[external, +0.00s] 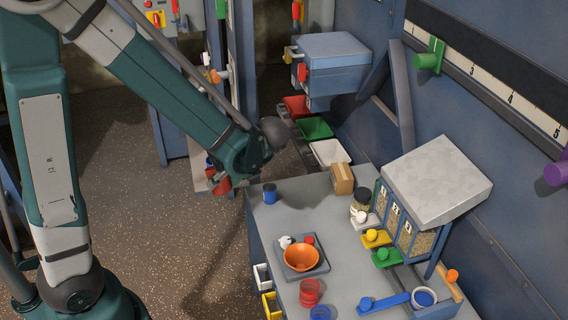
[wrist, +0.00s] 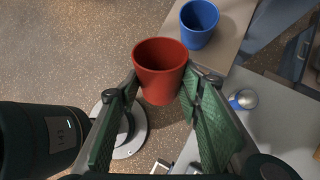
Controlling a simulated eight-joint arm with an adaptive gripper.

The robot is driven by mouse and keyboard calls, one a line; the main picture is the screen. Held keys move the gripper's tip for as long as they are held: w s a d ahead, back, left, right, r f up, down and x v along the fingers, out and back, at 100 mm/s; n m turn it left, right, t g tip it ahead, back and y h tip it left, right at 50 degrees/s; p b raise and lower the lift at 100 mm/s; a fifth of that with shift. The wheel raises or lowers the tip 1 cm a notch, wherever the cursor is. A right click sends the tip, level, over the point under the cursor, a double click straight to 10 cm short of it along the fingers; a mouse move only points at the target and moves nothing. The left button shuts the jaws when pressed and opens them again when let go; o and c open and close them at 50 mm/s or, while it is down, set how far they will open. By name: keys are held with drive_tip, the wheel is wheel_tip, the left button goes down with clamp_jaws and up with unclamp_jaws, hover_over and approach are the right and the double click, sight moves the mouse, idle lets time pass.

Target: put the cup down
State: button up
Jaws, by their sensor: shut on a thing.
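A red cup (wrist: 160,70) is between the fingers of my gripper (wrist: 163,86) in the wrist view, with its open top and empty inside showing. The fingers are shut on its sides. In the external view my gripper (external: 218,178) holds the red cup (external: 221,185) left of the grey table (external: 338,236), beside a narrow pale ledge (external: 199,184). The cup looks tilted there, and my arm partly hides that area. The wrist view shows a blue cup (wrist: 199,24) standing on a pale surface (wrist: 229,40) just beyond the red cup.
An orange bowl (external: 300,256) sits on a grey tray (external: 320,268), with red cups (external: 311,292) in front. A dispenser (external: 436,183) stands at the right. Bare tabletop lies between the blue cup and the tray.

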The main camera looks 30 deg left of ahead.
drive_tip(key=d+m+t+p, duration=0.1)
drive_tip(key=d+m+t, duration=0.35)
drive_tip(key=d, duration=1.25)
drive_tip(key=w+d+f+t+b, duration=0.1)
drive_tip(key=w+f+t+b, duration=0.1)
drive_tip(key=w, duration=0.6)
drive_tip(key=w+d+f+t+y+b, duration=0.1)
drive_tip(key=w+d+f+b, duration=0.1)
drive_tip(key=w, duration=0.6)
drive_tip(key=shift+f+t, duration=0.35)
drive_tip(key=shift+d, duration=0.1)
drive_tip(key=shift+f+b, duration=0.75)
drive_tip(key=shift+f, duration=2.2)
drive_tip(key=shift+f+b, duration=0.45)
drive_tip(key=shift+f, duration=1.65)
